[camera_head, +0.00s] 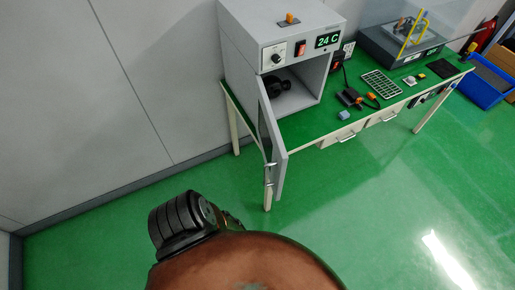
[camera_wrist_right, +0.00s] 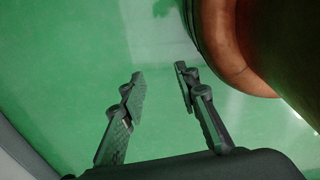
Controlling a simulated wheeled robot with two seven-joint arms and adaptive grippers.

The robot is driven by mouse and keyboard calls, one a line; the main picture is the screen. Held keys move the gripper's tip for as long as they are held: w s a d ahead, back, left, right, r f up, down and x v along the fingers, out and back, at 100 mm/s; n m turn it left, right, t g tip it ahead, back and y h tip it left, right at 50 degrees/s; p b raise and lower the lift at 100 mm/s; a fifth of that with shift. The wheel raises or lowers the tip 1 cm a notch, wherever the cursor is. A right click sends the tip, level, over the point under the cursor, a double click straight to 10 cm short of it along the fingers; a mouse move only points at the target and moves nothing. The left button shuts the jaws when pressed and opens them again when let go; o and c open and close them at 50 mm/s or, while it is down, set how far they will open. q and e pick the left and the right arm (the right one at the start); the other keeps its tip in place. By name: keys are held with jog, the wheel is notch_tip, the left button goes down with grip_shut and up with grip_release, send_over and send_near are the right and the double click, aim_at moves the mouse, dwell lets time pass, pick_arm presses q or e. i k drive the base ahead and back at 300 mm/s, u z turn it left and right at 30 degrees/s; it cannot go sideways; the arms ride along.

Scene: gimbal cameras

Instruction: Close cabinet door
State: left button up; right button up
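The cabinet (camera_head: 285,50) is a grey box with a "24 C" display, standing at the left end of a green-topped table. Its door (camera_head: 271,140) is hinged at the front left and swung wide open, jutting out past the table's front edge. A silver handle (camera_head: 269,175) is on the door's lower outer part. The inside of the cabinet shows a dark object (camera_head: 277,84). My right gripper (camera_wrist_right: 158,75) shows in the right wrist view, fingers apart and empty above the green floor, with no cabinet part visible there. My left gripper is not in view.
The green table (camera_head: 330,125) holds a grid tray (camera_head: 381,83), small black and orange parts, and a machine with a clear cover (camera_head: 400,45). A blue crate (camera_head: 487,88) is at the far right. A grey wall is at left. The floor before the table is clear.

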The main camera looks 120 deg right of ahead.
aim_at(276, 157)
jog(key=z, duration=3.85)
